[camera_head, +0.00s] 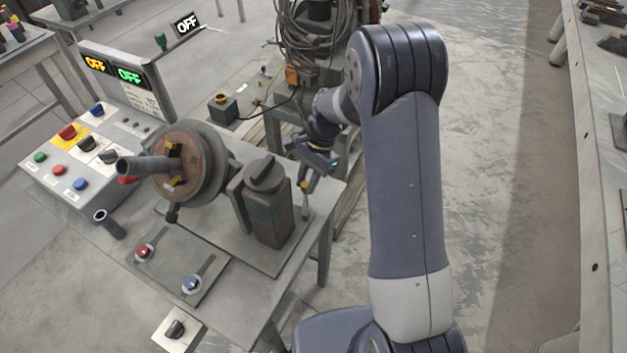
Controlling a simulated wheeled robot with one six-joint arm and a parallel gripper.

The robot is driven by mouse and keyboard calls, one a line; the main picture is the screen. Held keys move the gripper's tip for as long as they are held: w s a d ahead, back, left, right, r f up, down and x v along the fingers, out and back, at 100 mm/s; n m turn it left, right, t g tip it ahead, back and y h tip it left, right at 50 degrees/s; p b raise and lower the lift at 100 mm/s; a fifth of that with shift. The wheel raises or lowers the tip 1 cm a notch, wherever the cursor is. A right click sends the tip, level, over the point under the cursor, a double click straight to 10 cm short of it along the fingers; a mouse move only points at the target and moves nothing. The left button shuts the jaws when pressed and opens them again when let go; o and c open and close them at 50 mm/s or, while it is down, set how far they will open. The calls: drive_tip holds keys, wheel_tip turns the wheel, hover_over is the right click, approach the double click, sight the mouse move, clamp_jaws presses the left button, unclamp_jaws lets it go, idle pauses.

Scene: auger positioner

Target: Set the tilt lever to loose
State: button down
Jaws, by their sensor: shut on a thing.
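The positioner stands on a grey table (290,284), with a round rusty faceplate (190,165) and a dark grey housing block (268,217). Just right of the housing a slim upright lever (305,208) rises, with a small yellowish part near its top; it looks like the tilt lever. My gripper (306,186) reaches down from the far right side and is shut on the top of this lever. The fingers partly hide the lever's top. No loose or tight marking can be read here.
A control panel (60,185) with coloured buttons and two lit OFF displays stands at the left. A cable-draped machine (315,35) stands behind my gripper. Floor right of my arm is clear.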

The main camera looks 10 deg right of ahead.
drive_tip(key=a+n+h, duration=0.1)
drive_tip(key=a+n, duration=0.1)
drive_tip(key=n, duration=0.1)
drive_tip(key=shift+g, duration=0.4)
drive_tip(key=shift+s+a+n+h, duration=0.1)
drive_tip(key=shift+a+n+h, duration=0.2)
drive_tip(key=shift+n, duration=0.45)
drive_tip(key=shift+s+a+n+h, duration=0.1)
drive_tip(key=shift+a+n+h, duration=0.1)
drive_tip(key=shift+a+n, duration=0.4)
drive_tip(key=shift+d+n, duration=0.15)
drive_tip(key=shift+n, duration=0.2)
drive_tip(key=c, duration=1.2)
unclamp_jaws()
drive_tip(key=shift+g, duration=0.3)
drive_tip(key=b+v, duration=0.1)
drive_tip(key=v, duration=0.9)
drive_tip(key=shift+r, duration=0.4)
